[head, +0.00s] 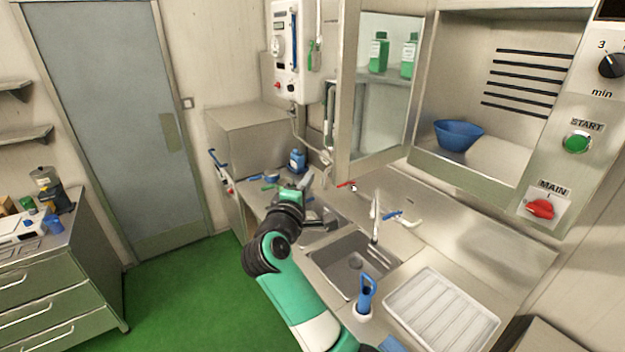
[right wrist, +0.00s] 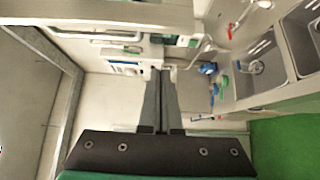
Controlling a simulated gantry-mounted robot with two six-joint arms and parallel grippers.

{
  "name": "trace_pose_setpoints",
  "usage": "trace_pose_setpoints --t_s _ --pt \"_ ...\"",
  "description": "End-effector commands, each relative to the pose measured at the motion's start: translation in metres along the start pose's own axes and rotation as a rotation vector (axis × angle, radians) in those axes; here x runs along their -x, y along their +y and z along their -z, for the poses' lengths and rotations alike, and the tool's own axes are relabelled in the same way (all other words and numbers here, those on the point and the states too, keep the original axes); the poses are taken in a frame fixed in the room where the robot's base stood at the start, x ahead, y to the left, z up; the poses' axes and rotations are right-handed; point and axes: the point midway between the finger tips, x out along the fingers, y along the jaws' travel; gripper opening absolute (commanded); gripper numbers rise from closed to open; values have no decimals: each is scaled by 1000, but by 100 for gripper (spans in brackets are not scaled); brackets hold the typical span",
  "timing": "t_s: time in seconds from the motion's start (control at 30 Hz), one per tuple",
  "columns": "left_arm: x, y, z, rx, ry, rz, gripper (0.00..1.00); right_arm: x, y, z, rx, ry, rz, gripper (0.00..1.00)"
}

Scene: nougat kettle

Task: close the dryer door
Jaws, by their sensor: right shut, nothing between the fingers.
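The dryer (head: 470,170) is a steel cabinet at the upper right of the head view, its front open. A blue bowl (head: 459,134) sits inside. Its door (head: 343,120) appears to be the steel-framed glass panel swung out at the cabinet's left; green bottles on a shelf show through the glass. My right gripper (head: 306,182) is below and left of the door, over the counter, apart from the door. In the right wrist view my right gripper (right wrist: 161,74) has its fingers together and empty. I cannot tell the door for sure in that view. My left gripper is out of view.
A control panel with a green START button (head: 577,142) and red MAIN switch (head: 540,208) is right of the opening. Below are a sink (head: 350,277), a tap (head: 375,225) and a white drain tray (head: 442,308). A white wall unit (head: 296,50) hangs left of the door.

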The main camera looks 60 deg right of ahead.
Motion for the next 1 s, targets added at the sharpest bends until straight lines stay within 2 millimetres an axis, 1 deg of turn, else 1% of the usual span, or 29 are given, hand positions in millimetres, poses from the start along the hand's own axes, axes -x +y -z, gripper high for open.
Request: trace_pose_setpoints --t_s 0.03,0.2,0.43,0.5,0.7,0.83,1.0 --pt "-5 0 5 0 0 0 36 -10 4 -2 2 -5 1 0" --pt "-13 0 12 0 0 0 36 -44 4 -1 3 -3 -1 0" --pt "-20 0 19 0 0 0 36 -81 4 -1 3 -2 0 0" --pt "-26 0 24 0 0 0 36 -72 4 -8 0 0 -2 0" --pt "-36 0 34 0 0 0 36 -59 4 -24 1 1 -2 0" --pt "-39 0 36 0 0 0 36 -54 2 -30 0 1 -2 0" --pt "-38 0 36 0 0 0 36 -53 1 -32 1 0 -2 0"
